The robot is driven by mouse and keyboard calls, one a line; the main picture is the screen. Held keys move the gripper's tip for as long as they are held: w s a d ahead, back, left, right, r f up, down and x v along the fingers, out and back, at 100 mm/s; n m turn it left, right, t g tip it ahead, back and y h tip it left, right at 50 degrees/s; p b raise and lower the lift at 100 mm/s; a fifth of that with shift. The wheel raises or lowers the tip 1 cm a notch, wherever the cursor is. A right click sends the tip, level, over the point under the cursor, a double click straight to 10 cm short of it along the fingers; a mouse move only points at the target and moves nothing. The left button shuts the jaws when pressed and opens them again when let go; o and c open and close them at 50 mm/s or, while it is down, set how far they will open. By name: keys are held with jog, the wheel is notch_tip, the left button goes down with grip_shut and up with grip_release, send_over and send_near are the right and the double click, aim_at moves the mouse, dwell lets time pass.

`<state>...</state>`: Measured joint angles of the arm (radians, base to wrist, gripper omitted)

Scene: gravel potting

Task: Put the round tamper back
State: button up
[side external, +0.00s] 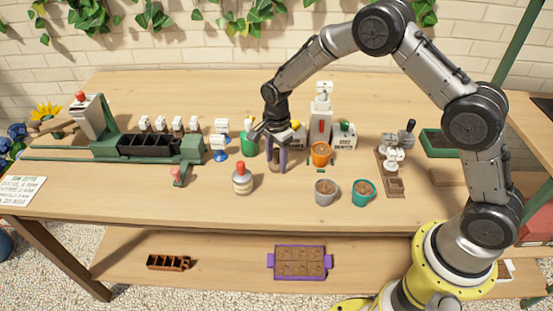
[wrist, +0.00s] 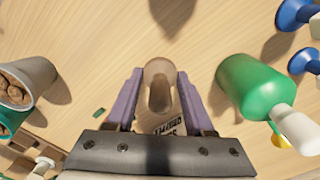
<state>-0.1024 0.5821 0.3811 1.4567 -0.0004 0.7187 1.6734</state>
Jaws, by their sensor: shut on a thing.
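The round tamper (wrist: 159,82) is a brown, wooden-looking piece with a rounded end, held between the two purple fingers of my gripper (wrist: 160,103) in the wrist view. In the side external view my gripper (side external: 276,160) points down over the middle of the table, and the tamper (side external: 275,166) shows as a brown shape between the fingers. I cannot tell whether its lower end touches the table. Dark printed lettering (wrist: 168,127) shows just beside the tamper in the wrist view, partly hidden by the gripper.
A green bottle (side external: 249,146) stands close left of my gripper, and a red-capped bottle (side external: 242,181) front left. An orange pot (side external: 320,155), grey pot (side external: 325,191) and teal pot (side external: 362,193) stand to the right. White dispensers (side external: 320,122) stand behind. The front table strip is mostly clear.

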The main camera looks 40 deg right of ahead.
jog(key=shift+f, duration=0.1)
jog(key=o, duration=1.1)
